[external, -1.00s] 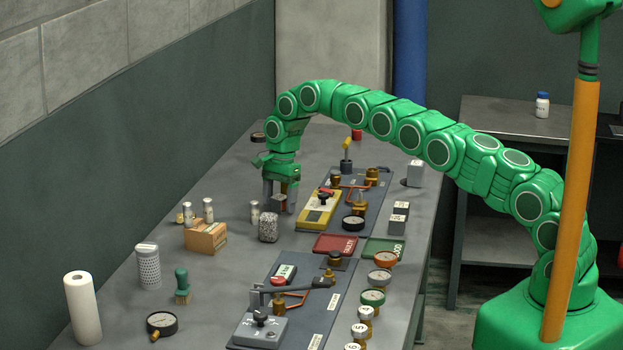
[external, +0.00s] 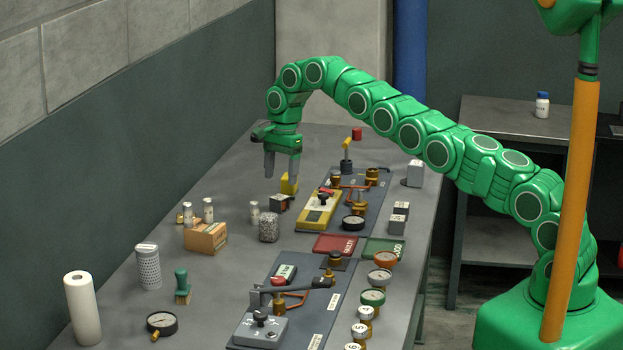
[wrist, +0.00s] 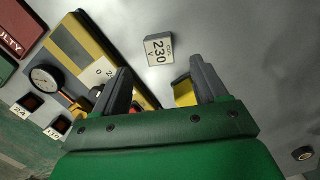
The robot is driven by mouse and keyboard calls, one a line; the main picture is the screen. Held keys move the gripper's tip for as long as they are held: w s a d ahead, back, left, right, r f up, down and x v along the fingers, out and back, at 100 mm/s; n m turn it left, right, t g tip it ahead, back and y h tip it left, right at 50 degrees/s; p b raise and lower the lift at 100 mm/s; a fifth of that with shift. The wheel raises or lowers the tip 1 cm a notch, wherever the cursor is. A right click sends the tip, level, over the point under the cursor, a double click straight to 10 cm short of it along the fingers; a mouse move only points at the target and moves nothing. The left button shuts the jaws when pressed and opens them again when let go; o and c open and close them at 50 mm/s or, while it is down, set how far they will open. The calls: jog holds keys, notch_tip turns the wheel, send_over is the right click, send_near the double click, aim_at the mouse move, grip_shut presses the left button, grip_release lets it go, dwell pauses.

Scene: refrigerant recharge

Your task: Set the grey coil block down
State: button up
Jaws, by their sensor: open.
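The grey coil block (external: 280,203) rests on the table, left of the yellow-topped unit. In the wrist view the block (wrist: 160,48) shows a white label reading "230 V" and lies beyond the fingertips, with nothing touching it. My gripper (external: 282,177) hangs above the table, up and behind the block in the external view. Its two fingers (wrist: 160,68) are apart and hold nothing. A yellow block (external: 289,184) stands behind the right finger and shows partly between the fingers in the wrist view.
The yellow-topped unit (external: 319,211) stands close to the block's right. A cardboard box (external: 205,237) stands farther left. Table behind the gripper is fairly clear.

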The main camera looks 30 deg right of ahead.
jog(key=s+d+r+n, duration=0.3)
jog(key=s+d+r, duration=0.55)
jog(key=s, duration=0.35)
jog(key=s+d+r+n, duration=0.4)
jog(key=s+d+r, duration=0.4)
jog(key=s+r, duration=0.3)
jog(key=s+d+f+n, duration=0.2)
jog(key=s+d, duration=0.1)
jog(key=s, duration=1)
jog(key=s+d+f+n, duration=0.2)
jog(key=s+d, duration=0.2)
jog(key=s, duration=0.9)
jog(key=s+d+f+n+g+h, duration=0.1)
jog(key=s+d+f+n, duration=0.1)
jog(key=s, duration=1.1)
jog(key=shift+s+d, duration=0.35)
jog(key=shift+d, duration=0.55)
jog(key=shift+f, duration=0.1)
